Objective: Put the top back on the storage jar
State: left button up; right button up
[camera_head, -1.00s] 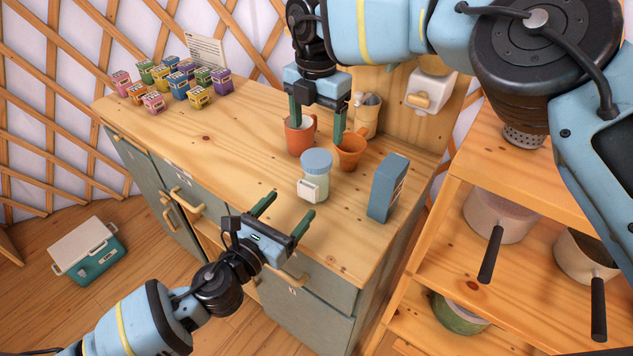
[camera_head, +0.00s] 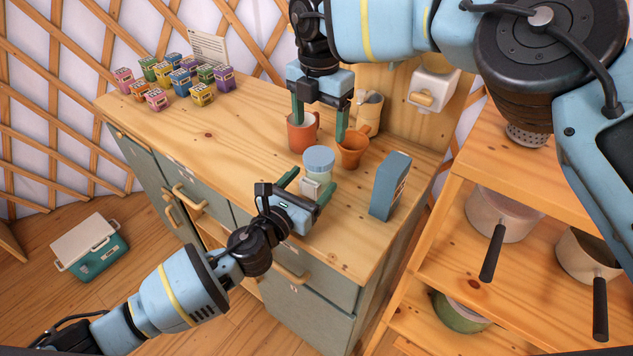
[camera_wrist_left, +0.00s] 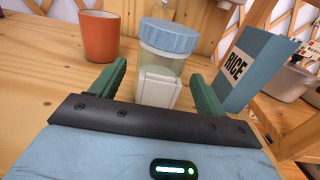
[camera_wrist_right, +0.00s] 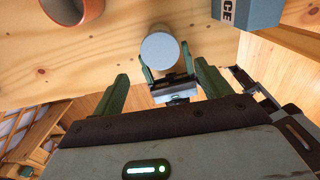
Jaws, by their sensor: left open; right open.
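The storage jar (camera_head: 318,178) stands upright on the counter, a clear jar with a white block on its front. It also shows in the left wrist view (camera_wrist_left: 158,85). Its round blue top (camera_head: 319,159) rests on the jar's mouth; I cannot tell if it is fully seated. In the right wrist view the top (camera_wrist_right: 160,50) is seen from above. My left gripper (camera_head: 307,185) is open at the jar's near side, fingertips to its left and right, not closed on it. My right gripper (camera_head: 320,128) is open and empty, pointing down above the counter.
An orange mug (camera_head: 302,134) and a terracotta pot (camera_head: 352,152) stand behind the jar. A blue rice box (camera_head: 389,187) stands close on its right. Several small colored boxes (camera_head: 180,80) sit at the counter's far left. The counter between is clear.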

pick_arm(q)
jog(key=shift+c, duration=0.4)
jog(key=c, duration=1.4)
grip_shut()
pick_arm(e)
jog(key=shift+o, duration=0.5)
jog(key=o, duration=0.4)
jog(key=shift+r, duration=0.15)
notch_tip(320, 180, up, 12)
